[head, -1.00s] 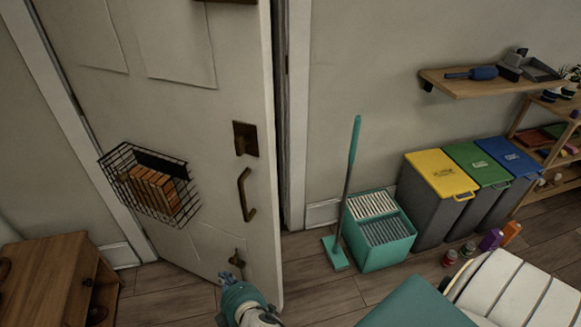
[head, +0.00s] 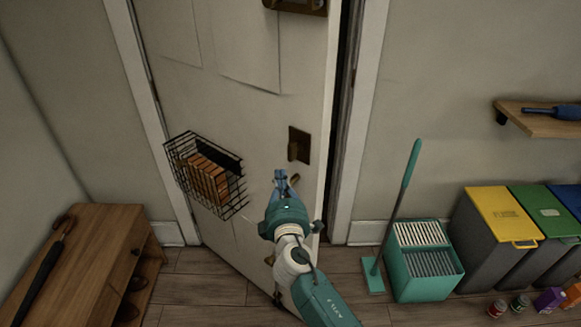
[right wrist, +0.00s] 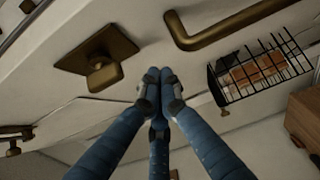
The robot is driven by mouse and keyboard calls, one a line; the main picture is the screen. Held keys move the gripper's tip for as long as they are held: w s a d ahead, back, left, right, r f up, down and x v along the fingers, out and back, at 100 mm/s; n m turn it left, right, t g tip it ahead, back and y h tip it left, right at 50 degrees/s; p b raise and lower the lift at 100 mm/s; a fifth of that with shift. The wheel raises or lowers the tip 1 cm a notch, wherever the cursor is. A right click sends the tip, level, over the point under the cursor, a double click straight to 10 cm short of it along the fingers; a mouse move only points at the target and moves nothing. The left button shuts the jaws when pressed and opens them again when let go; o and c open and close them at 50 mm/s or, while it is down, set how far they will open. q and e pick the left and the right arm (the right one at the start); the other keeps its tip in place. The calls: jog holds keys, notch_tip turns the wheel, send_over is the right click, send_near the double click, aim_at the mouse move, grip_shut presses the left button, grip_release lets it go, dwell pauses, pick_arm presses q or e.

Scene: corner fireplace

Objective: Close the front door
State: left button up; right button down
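The front door (head: 265,110) is pale and stands ajar, with a dark gap between its right edge and the frame (head: 369,120). It carries a brass latch plate with a knob (head: 299,145) and a brass pull handle (head: 295,181) below, mostly hidden behind my right gripper (head: 281,178). In the right wrist view my right gripper's blue fingers (right wrist: 159,82) are together at their tips with nothing visible between them. They point at the door between the knob (right wrist: 104,72) and the pull handle (right wrist: 225,32). I cannot tell whether they touch it. My left gripper is out of view.
A wire basket (head: 180,153) hangs on the door. A wooden cabinet (head: 85,245) with an umbrella (head: 45,262) on it stands at left. A mop (head: 398,215), its teal bucket (head: 435,282) and coloured bins (head: 480,250) stand right of the frame.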

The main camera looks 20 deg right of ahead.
aim_at(290, 170)
jog(key=shift+w+d+p, duration=0.3)
jog(key=shift+w+d, duration=0.35)
jog(key=shift+d, duration=0.2)
jog(key=shift+w+d+p, duration=0.3)
jog(key=shift+w+d, duration=0.3)
jog(key=shift+d, duration=0.2)
